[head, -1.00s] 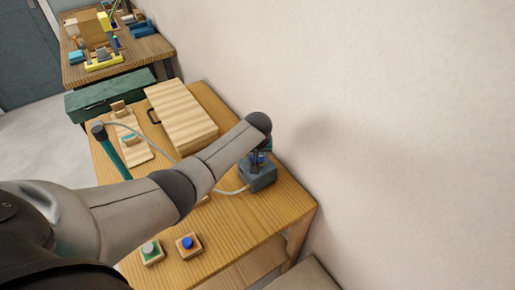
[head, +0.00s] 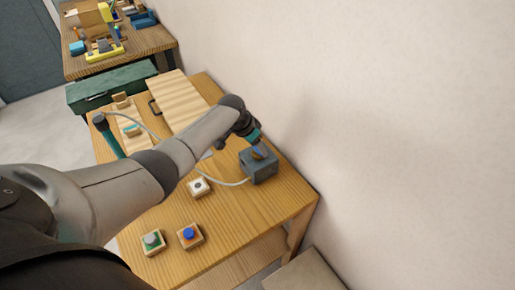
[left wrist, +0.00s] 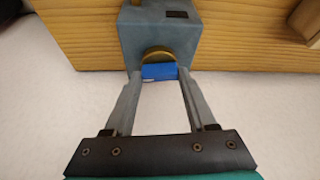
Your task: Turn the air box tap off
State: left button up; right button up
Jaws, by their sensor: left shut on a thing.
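The air box (head: 260,168) is a grey-blue block at the right side of the wooden table, near the wall. It fills the top middle of the left wrist view (left wrist: 158,35). Its tap has a round brass base (left wrist: 157,54) and a blue handle (left wrist: 159,71). My left gripper (left wrist: 159,75) has its fingertips on either side of the blue handle and is shut on it. In the head view my left gripper (head: 256,147) reaches down to the box from its far side, partly hiding the tap. My right gripper is not in view.
A pale hose runs from the box towards a teal-handled tool (head: 109,137) at the table's left edge. Blue (head: 190,236), green-grey (head: 152,241) and white (head: 199,187) knobs on small blocks stand nearer. A striped wooden box (head: 178,100) lies behind. The wall is close on the right.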

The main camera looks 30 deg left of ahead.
pick_arm(q)
jog(key=shift+f+m+b, duration=0.1)
jog(key=shift+m+b, duration=0.3)
jog(key=shift+m, duration=0.2)
jog(key=shift+s+m+h, duration=0.1)
jog(key=shift+m+h, duration=0.2)
jog(key=o, duration=1.4)
jog(key=shift+c, duration=0.2)
jog(key=shift+a+r, duration=0.2)
jog(key=shift+r, duration=0.5)
jog(key=p+v, duration=0.2)
jog(key=v, duration=1.2)
